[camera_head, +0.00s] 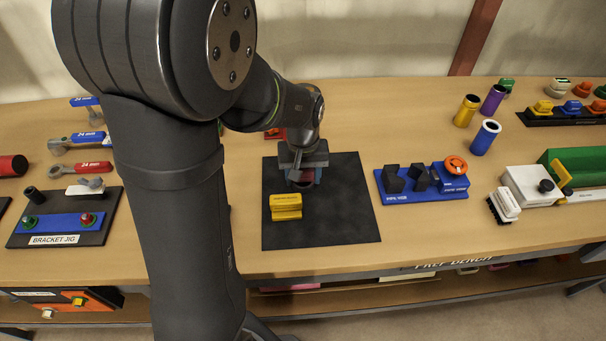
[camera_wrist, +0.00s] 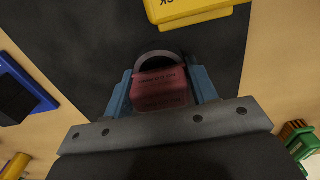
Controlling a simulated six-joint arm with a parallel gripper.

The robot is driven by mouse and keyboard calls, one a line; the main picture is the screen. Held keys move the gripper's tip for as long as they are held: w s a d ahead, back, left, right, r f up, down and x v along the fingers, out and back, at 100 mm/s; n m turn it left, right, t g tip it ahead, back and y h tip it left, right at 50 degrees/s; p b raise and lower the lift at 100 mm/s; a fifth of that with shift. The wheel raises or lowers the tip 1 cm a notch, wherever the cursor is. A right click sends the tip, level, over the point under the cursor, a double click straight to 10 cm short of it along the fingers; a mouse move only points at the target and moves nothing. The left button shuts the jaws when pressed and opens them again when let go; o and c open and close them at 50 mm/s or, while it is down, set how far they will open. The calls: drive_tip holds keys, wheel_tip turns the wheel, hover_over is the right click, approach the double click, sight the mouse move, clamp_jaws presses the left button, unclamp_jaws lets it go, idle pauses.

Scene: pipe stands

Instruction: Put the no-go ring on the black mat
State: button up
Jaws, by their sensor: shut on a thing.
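The black mat (camera_head: 335,215) lies flat on the middle of the bench. My gripper (camera_head: 304,178) is low over the mat, pointing down behind the yellow block. In the wrist view its blue fingers (camera_wrist: 162,92) are shut on a red lettered block (camera_wrist: 161,88) with a dark grey arch (camera_wrist: 157,56) at its far edge. The lettering is too dim to read; I cannot tell if this is the no-go ring. Whether it touches the mat is hidden. An orange ring (camera_head: 455,164) sits on a blue holder right of the mat.
A yellow block (camera_head: 286,206) sits on the mat's left part, close to my gripper. The blue holder (camera_head: 420,196) with black blocks stands to the right. The bracket jig (camera_head: 60,221) is at the left. The mat's right and front parts are clear.

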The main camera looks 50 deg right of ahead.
drive_tip(key=shift+f, duration=0.1)
drive_tip(key=o, duration=1)
drive_tip(key=shift+o, duration=0.2)
wheel_tip(320, 180, up, 12)
drive_tip(key=shift+r, duration=0.15)
